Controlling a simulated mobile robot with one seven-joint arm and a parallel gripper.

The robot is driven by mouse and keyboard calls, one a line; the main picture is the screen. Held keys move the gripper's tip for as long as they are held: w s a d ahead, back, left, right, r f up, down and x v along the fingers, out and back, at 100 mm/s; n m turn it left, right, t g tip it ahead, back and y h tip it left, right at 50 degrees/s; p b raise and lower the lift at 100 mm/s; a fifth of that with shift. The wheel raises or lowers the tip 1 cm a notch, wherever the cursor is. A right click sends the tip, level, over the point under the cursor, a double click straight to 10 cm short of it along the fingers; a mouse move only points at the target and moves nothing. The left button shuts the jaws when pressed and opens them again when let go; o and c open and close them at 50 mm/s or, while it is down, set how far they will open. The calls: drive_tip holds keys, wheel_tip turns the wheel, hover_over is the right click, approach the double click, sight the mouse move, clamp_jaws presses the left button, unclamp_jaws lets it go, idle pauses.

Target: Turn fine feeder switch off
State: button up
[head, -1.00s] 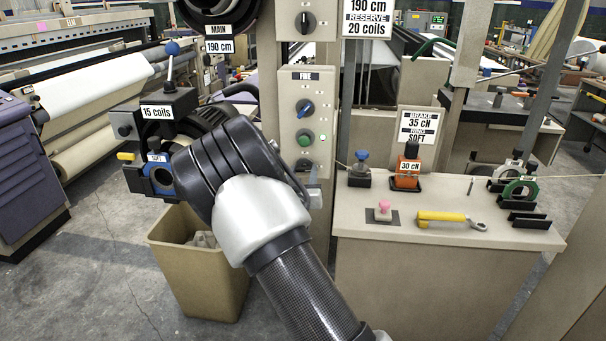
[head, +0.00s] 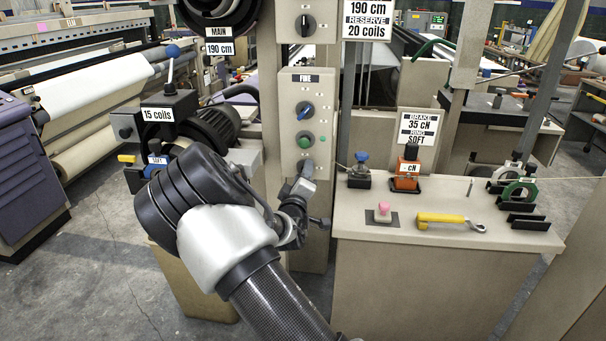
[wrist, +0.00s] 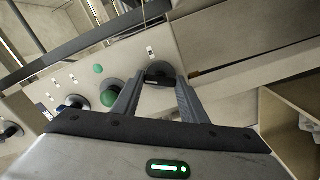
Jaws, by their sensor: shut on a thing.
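The fine feeder panel (head: 289,128) is an upright beige plate on the post. It carries a blue-handled knob (head: 304,111), a green knob (head: 304,140) and a small green lamp (head: 322,140) beside it. Below them is a dark round knob (wrist: 160,69), seen in the wrist view. My gripper (wrist: 158,80) is shut on this dark knob, one finger on each side. In the head view my gripper (head: 304,178) is at the panel's lower end, partly hidden by my wrist. The knob's pointer direction cannot be told.
The table (head: 390,228) at right holds an orange device (head: 406,183), a pink-topped button (head: 383,206) and a yellow-handled tool (head: 440,218). A coil unit (head: 212,128) stands left of the panel. A beige bin (head: 190,285) is below, partly behind my arm.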

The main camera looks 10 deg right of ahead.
drive_tip(key=n, duration=0.5)
drive_tip(key=shift+n+p, duration=0.3)
idle(0.5)
drive_tip(key=o, duration=1)
drive_tip(key=shift+o, duration=0.2)
drive_tip(key=p+v, duration=0.2)
drive_tip(key=v, duration=1.5)
drive_tip(key=shift+s, duration=0.25)
